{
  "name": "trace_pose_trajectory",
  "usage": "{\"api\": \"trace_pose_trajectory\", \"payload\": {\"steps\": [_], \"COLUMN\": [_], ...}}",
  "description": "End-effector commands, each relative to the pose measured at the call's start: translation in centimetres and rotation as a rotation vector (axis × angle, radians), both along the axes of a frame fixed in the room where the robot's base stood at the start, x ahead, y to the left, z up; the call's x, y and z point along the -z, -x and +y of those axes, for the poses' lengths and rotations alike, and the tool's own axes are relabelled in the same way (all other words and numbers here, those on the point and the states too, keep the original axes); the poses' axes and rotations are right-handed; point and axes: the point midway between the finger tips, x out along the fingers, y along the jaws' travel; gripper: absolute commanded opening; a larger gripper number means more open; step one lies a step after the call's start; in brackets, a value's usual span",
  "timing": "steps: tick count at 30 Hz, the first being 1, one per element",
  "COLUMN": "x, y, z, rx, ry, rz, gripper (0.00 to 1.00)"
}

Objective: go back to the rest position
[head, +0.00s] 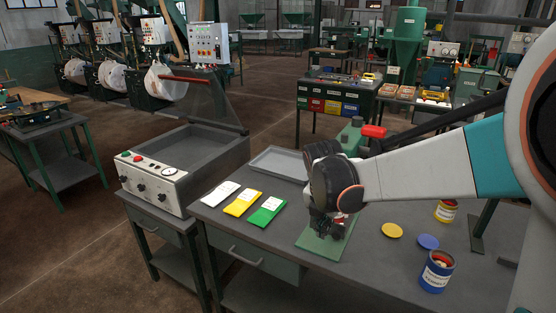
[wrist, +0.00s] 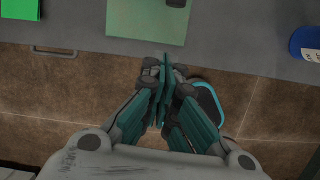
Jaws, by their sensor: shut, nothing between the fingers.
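My gripper (head: 328,226) hangs at the end of my arm, in front of the green mat (head: 312,240) in the head view. In the wrist view, my gripper (wrist: 163,68) is shut, its fingers together with nothing between them. There, the fingertips appear against the floor just short of the table's front edge, with the green mat (wrist: 147,22) beyond them. A small dark object (wrist: 176,3) shows at the top edge on the mat. In the head view, my wrist and fingers hide part of the mat and what stands on it.
White, yellow and green packets (head: 265,211) lie left of the mat near a grey tray (head: 278,162). A machine with a raised clear lid (head: 185,160) stands further left. Right are yellow and blue lids (head: 428,242), a blue tin (head: 436,271) and a red-yellow tin (head: 446,211).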

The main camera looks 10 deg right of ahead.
Motion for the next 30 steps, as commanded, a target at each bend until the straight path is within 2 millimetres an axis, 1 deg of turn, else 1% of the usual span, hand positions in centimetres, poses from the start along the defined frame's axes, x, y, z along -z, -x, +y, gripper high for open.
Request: {"api": "trace_pose_trajectory", "payload": {"steps": [2, 5, 9, 15, 22, 27, 30], "x": [-0.8, -2.4, -4.7, -7.0, -8.2, -8.2, -7.9], "y": [0.9, 2.6, 5.7, 10.2, 15.3, 18.6, 20.1], "z": [-0.1, -0.2, -0.3, -0.3, -0.2, -0.1, 0.0], "rx": [0.074, 0.242, 0.545, 0.982, 1.482, 1.837, 2.007], "ry": [-0.022, -0.075, -0.182, -0.364, -0.609, -0.804, -0.904], "rz": [-0.025, -0.080, -0.172, -0.283, -0.368, -0.393, -0.390], "gripper": [0.00, 0.00, 0.00, 0.00, 0.00, 0.00, 0.00]}}
